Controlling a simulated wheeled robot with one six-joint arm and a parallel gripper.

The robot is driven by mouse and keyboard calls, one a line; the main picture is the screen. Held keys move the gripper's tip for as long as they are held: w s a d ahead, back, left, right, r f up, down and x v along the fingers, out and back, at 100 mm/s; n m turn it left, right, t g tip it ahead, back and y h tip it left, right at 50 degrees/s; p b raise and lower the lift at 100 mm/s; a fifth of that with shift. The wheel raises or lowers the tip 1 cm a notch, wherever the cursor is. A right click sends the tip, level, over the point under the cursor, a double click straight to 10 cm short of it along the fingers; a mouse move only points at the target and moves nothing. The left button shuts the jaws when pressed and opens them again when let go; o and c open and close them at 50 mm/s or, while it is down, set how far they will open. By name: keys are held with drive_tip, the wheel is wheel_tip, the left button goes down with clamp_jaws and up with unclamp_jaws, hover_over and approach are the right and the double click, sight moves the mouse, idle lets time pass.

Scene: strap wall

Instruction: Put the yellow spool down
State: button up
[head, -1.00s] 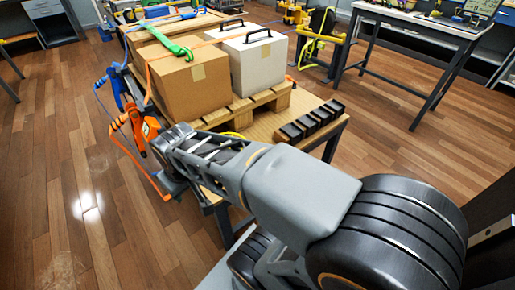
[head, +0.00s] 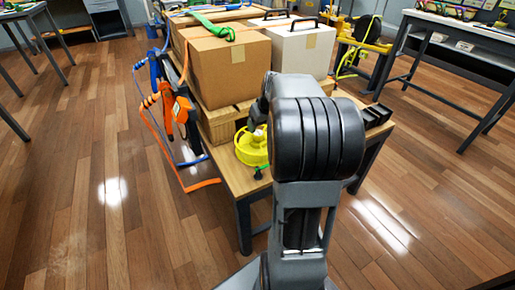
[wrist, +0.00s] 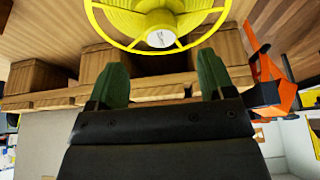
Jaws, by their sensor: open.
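The yellow spool (head: 250,152) rests on the near end of the wooden table (head: 232,178), in front of the pallet. My arm partly covers it in the head view. In the wrist view the spool (wrist: 165,18) shows at the top edge, with its spoked rim and pale hub. My gripper (wrist: 160,72) is open there, its two dark green fingers apart with nothing between them. The spool lies beyond the fingertips and appears clear of them. In the head view my gripper is mostly hidden behind my own arm.
A cardboard box (head: 228,68) and a white box (head: 302,52) stand on the wooden pallet (head: 220,122). An orange ratchet (head: 182,110) with straps hangs at the table's left side. Black blocks (head: 376,115) sit at the right corner. Floor at left is clear.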

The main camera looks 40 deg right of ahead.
sight(258, 133)
drive_tip(key=shift+b+x, duration=1.6)
drive_tip(key=shift+x, duration=1.7)
drive_tip(key=shift+c, duration=0.3)
clamp_jaws()
drive_tip(key=shift+r, duration=0.1)
